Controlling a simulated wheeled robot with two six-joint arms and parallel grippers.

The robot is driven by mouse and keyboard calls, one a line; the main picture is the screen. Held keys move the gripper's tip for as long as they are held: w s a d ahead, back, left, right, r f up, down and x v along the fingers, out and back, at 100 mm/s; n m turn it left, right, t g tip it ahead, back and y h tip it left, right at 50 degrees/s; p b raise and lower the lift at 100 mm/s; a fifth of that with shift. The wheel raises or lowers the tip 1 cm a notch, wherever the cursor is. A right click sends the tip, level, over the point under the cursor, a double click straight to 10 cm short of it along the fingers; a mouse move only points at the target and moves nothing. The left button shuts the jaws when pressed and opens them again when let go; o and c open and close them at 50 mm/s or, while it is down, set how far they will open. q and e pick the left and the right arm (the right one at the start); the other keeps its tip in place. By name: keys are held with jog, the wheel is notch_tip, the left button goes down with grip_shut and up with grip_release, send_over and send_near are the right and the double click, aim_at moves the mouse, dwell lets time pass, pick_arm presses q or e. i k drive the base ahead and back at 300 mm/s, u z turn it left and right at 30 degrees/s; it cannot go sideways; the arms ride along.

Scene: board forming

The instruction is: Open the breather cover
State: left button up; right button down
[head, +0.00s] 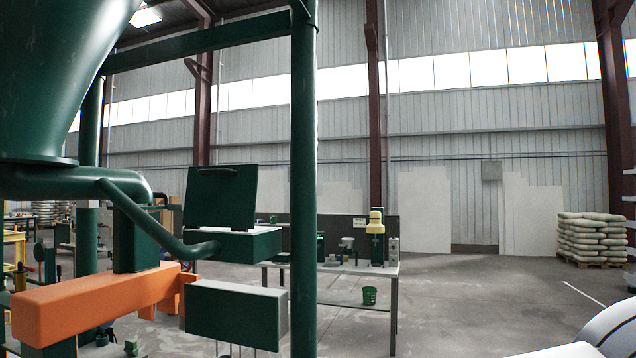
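A dark green box (240,243) sits at the end of a bent green pipe, left of the middle of the head view. Its flat green cover (221,198) stands almost upright at the back edge, with a dark handle along its top. A pale strip of the box's top shows below the cover. Neither of my grippers is in view. A white rounded part at the lower right looks like one of my arm links.
A thick green post (303,180) stands just right of the box. An orange beam (95,302) and a green block (236,315) lie below it. A large green hopper (60,70) hangs at upper left. A workbench (345,268) stands behind; open floor lies right.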

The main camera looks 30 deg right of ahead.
aim_at(220, 196)
jog(key=z, duration=0.25)
jog(key=i, duration=1.6)
jog(key=u, duration=0.85)
